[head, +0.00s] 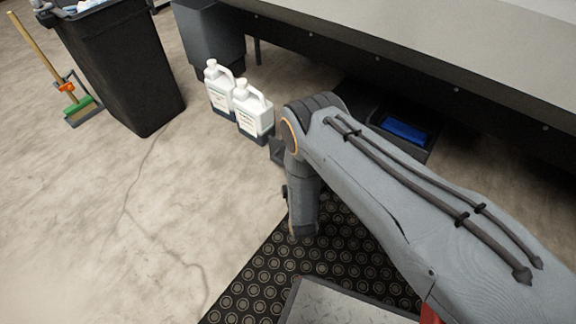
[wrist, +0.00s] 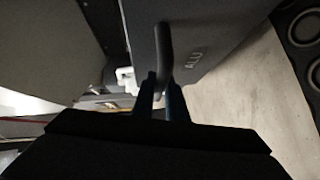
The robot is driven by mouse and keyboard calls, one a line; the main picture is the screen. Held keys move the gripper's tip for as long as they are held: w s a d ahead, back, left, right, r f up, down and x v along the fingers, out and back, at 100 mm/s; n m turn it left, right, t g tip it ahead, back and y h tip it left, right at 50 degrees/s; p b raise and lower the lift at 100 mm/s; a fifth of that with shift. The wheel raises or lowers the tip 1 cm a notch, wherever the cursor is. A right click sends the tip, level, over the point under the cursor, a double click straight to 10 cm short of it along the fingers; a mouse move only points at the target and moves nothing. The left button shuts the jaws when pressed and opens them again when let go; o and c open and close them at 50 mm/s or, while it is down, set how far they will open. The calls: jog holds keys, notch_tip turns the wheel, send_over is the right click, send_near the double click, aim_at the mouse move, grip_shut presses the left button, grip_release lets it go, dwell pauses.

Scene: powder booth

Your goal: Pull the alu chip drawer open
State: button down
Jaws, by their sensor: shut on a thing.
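The alu chip drawer (wrist: 205,35) shows in the wrist view as a dark grey front with the letters ALU on it. Its dark bar handle (wrist: 164,48) stands out from the front. My gripper (wrist: 161,88) is shut on the handle, with one finger on each side of its near end. In the head view my arm hides the gripper and the handle. How far the drawer is open cannot be told.
In the head view, two white jugs (head: 254,112) stand on the floor left of my arm. A dark box with a blue inside (head: 405,131) is under the bench (head: 450,45). A black bin (head: 125,70) and broom (head: 45,55) are at left. A patterned mat (head: 258,285) lies below.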

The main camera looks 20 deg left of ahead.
jog(key=c, duration=1.8)
grip_release()
jog(key=shift+o, duration=0.2)
jog(key=p+v, duration=0.2)
jog(key=v, duration=0.5)
jog(key=shift+s+d, duration=0.25)
jog(key=shift+s, duration=0.05)
